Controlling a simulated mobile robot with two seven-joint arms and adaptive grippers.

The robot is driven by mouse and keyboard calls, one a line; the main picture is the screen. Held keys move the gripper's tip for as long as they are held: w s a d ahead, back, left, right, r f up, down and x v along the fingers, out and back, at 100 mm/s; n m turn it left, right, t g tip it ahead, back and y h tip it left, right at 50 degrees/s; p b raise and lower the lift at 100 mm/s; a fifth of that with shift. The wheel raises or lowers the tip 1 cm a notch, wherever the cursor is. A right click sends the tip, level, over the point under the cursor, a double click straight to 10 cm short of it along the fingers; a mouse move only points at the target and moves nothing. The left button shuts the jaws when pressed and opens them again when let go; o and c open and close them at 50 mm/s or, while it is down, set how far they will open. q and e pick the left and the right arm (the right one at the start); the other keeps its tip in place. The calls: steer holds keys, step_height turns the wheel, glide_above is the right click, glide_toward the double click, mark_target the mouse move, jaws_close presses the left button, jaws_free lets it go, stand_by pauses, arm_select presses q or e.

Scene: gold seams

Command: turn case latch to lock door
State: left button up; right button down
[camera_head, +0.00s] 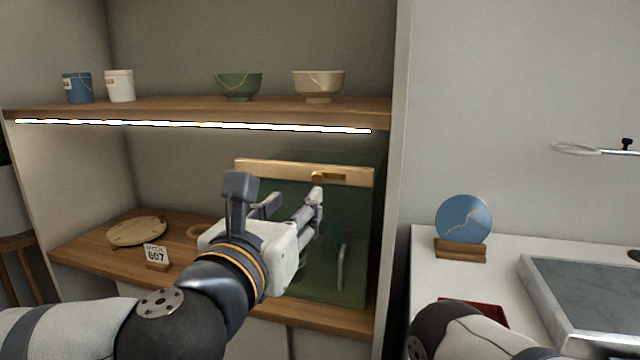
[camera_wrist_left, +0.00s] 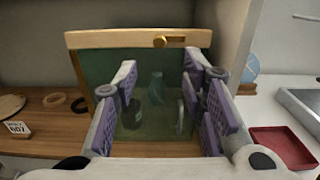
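The case (camera_head: 345,270) is a green-tinted glass box with a wooden top rail, standing on the lower wooden shelf. Its brass latch (camera_head: 328,176) lies roughly horizontal on the rail; it also shows in the left wrist view (camera_wrist_left: 168,41). A pale curved handle (camera_head: 341,266) is on the glass front. My left gripper (camera_head: 292,200) is in front of the case, just below and left of the latch. In the left wrist view its fingers (camera_wrist_left: 168,82) are spread wide with nothing between them. Contact with the latch cannot be told. My right gripper is out of view.
Behind the glass stand a teal vase (camera_wrist_left: 157,88) and a dark cup (camera_wrist_left: 132,112). Bowls and cups stand on the upper shelf (camera_head: 180,106). A white counter at right holds a blue plate (camera_head: 463,219) and red tray (camera_wrist_left: 283,147).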

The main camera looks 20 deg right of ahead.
mark_target(316, 179)
arm_select(q)
steer(key=x, duration=1.1)
steer(key=shift+w+d, duration=0.1)
steer(key=shift+w, duration=0.05)
jaws_close()
